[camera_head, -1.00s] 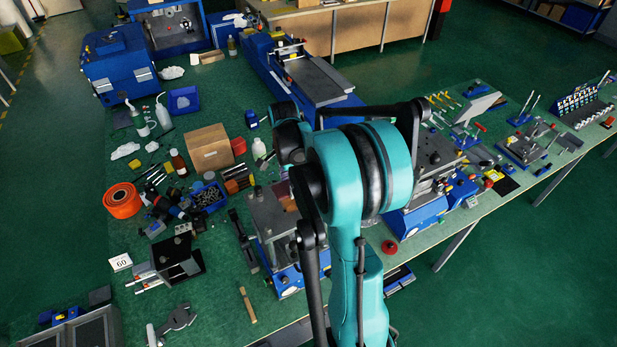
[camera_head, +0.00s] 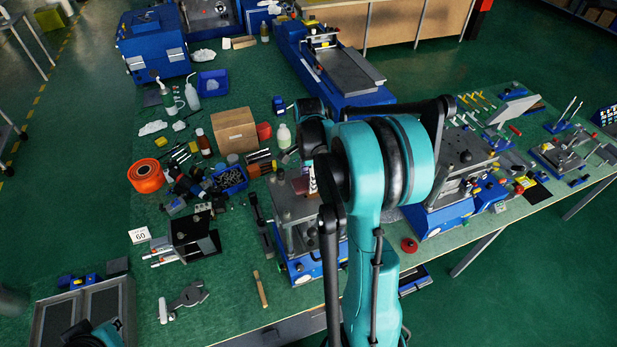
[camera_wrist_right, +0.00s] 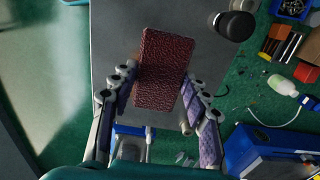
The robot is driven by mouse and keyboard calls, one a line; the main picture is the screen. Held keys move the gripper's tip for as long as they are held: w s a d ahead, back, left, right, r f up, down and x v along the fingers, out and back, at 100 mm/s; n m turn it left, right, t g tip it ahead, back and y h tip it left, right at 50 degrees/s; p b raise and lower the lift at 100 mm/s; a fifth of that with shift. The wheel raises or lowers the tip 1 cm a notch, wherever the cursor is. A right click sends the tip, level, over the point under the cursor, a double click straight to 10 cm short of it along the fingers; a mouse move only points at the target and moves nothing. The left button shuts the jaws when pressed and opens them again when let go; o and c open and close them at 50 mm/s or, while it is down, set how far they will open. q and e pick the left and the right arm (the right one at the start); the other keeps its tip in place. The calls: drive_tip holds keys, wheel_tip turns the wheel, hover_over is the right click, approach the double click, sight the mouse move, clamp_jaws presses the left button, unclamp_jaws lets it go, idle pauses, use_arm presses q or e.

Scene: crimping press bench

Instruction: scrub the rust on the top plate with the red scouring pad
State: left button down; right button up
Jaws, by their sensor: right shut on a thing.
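The red scouring pad (camera_wrist_right: 163,68) is a dark red, rough rectangle in the right wrist view. My right gripper (camera_wrist_right: 160,90) is shut on it, one finger at each long side. The pad lies over the grey top plate (camera_wrist_right: 115,35) of the press; I cannot tell whether it touches it. In the head view the plate (camera_head: 287,212) is on the small blue press at the bench front, partly behind my right arm. My right gripper (camera_head: 311,180) is over its far right part, mostly hidden. Rust is not clearly visible.
A black knob (camera_wrist_right: 235,25) stands at the plate's corner. A cardboard box (camera_head: 234,130), a white bottle (camera_head: 284,136) and a blue bin of small parts (camera_head: 230,180) stand left of and behind the press. A second press (camera_head: 450,170) is to the right.

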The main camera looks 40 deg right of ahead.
drive_tip(key=shift+f, duration=0.45)
drive_tip(key=shift+f+b, duration=0.6)
drive_tip(key=shift+b, duration=0.05)
drive_tip(key=o, duration=0.7)
drive_tip(key=shift+o, duration=0.2)
drive_tip(key=shift+r, duration=0.4)
drive_tip(key=c, duration=0.8)
drive_tip(key=shift+c, duration=0.2)
